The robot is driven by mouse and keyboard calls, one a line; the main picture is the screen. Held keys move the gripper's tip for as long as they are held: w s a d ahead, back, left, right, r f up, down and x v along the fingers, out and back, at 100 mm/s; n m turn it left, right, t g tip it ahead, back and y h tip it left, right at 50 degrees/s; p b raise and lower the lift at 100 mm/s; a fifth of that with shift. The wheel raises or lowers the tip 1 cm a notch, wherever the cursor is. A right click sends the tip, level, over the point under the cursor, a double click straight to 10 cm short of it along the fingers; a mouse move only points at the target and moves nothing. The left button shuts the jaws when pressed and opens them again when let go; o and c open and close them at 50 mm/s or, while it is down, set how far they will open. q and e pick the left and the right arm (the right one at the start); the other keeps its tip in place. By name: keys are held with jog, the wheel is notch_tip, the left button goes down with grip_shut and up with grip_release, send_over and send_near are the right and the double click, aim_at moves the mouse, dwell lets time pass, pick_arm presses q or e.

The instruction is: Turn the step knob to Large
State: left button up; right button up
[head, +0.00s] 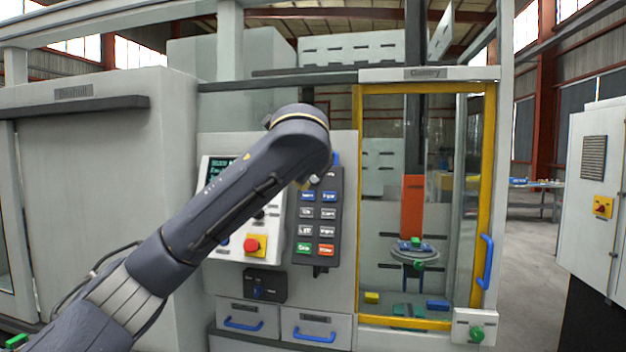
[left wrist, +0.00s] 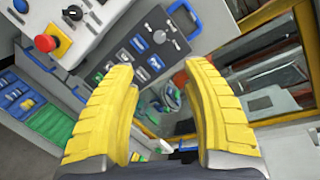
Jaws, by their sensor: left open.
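My left arm crosses the head view from the lower left, and its hand is hidden behind its own wrist. In the left wrist view my left gripper (left wrist: 163,70) is open, its two yellow fingers apart with nothing between them. Beyond the fingertips is a dark panel (left wrist: 125,58) with several small keys and a round grey knob (left wrist: 159,37). I cannot read any marking, so I cannot tell whether this is the step knob or where it points. The head view shows a dark keypad (head: 318,215) right of my wrist. My right gripper is not in view.
A yellow-framed door (head: 488,200) stands to the right.

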aim_at(315, 178)
pick_arm(q)
jog(key=x, duration=1.6)
jog(key=shift+w+d, duration=0.1)
jog(key=shift+w, duration=0.25)
jog(key=shift+o, duration=0.2)
grip_shut()
